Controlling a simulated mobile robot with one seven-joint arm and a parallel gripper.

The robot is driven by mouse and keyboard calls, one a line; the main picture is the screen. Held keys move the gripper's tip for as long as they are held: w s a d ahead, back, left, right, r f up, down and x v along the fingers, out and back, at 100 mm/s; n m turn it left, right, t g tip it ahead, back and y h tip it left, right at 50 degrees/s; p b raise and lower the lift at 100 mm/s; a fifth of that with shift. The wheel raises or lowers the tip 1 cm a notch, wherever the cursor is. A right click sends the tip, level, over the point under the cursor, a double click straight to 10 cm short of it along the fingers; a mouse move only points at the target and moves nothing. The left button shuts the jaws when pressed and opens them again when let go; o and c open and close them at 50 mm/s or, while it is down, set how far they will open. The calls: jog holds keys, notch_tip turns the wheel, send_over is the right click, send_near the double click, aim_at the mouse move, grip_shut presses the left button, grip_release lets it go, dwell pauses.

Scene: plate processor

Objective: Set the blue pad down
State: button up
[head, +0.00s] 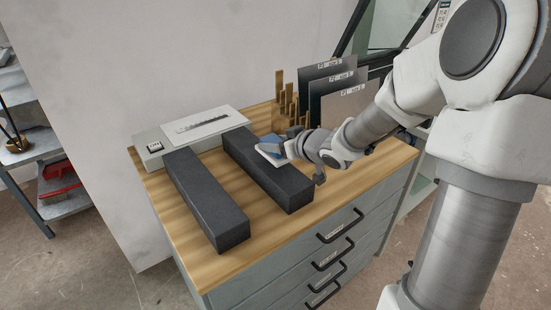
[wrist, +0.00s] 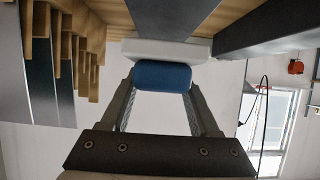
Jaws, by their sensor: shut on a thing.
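The blue pad (head: 270,139) has a white slab (head: 270,156) on its lower side. My gripper (head: 283,147) is shut on the blue part and holds it over the far part of the right dark bar (head: 285,187). Whether the white slab touches the bar I cannot tell. In the wrist view the blue pad (wrist: 163,76) sits between my two fingers, with the white slab (wrist: 170,47) beyond it. My gripper partly hides the pad in the head view.
A left dark bar (head: 203,198) lies parallel on the wooden cabinet top (head: 262,235). A grey box with a light plate (head: 205,121) stands at the back left. A wooden rack (head: 281,112) with upright dark plates (head: 328,86) stands at the back right. The front strip is clear.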

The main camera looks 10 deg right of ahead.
jog(key=shift+f+b, duration=1)
jog(key=shift+f, duration=0.75)
jog(key=shift+f, duration=0.2)
jog(key=o, duration=1.4)
jog(key=shift+r, duration=0.15)
